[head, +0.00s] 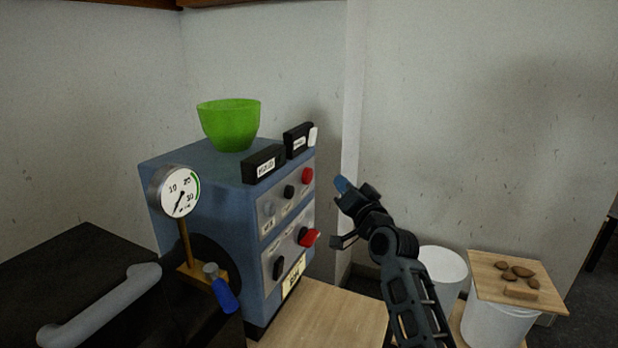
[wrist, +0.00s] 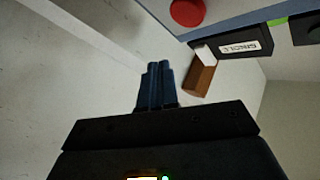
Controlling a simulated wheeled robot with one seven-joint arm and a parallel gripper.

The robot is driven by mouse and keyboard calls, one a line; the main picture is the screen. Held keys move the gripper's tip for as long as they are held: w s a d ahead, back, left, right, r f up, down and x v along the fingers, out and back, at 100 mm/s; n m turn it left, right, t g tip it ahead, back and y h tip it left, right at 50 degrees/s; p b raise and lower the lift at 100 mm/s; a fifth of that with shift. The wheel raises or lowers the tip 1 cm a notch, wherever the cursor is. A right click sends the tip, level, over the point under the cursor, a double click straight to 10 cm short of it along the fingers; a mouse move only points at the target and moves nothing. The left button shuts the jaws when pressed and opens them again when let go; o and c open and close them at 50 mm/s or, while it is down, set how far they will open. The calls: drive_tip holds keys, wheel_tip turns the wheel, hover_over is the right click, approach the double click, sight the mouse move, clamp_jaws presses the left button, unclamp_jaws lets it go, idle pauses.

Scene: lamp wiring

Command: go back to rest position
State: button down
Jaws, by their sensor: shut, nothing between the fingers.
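My gripper (head: 342,186) is at the end of my raised dark arm, in the right middle of the head view. It is to the right of the blue control box (head: 190,170) and apart from it. In the wrist view my gripper's blue fingers (wrist: 157,84) are together with nothing between them. Pale wall shows behind them. A red button (wrist: 186,12) and a black label block marked "SINGLE" (wrist: 235,43) show beyond the fingers in the wrist view.
A green bowl (head: 229,124) stands on the box, and a round gauge (head: 180,192) is at its left front. A white bin (head: 497,325) under a wooden board (head: 487,284) with several brown pieces is at right. Another white container (head: 443,264) is beside my arm. A grey handle (head: 95,308) is front left.

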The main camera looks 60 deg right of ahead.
idle(0.3)
drive_tip(key=s+a+f+n+y, duration=0.3)
drive_tip(key=a+f, duration=0.3)
drive_tip(key=a, duration=0.6)
drive_tip(key=s+a+f+n+y, duration=0.2)
drive_tip(key=s+a+f+n, duration=0.3)
drive_tip(key=a, duration=0.7)
drive_tip(key=s+a+r+n+y, duration=0.1)
drive_tip(key=s+a+n+y, duration=0.6)
drive_tip(key=s+a, duration=1.1)
drive_tip(key=shift+s+r+n+y, duration=0.2)
drive_tip(key=shift+r+n+y, duration=0.1)
drive_tip(key=shift+r+y, duration=0.1)
drive_tip(key=c, duration=1.8)
unclamp_jaws()
drive_tip(key=shift+a, duration=0.1)
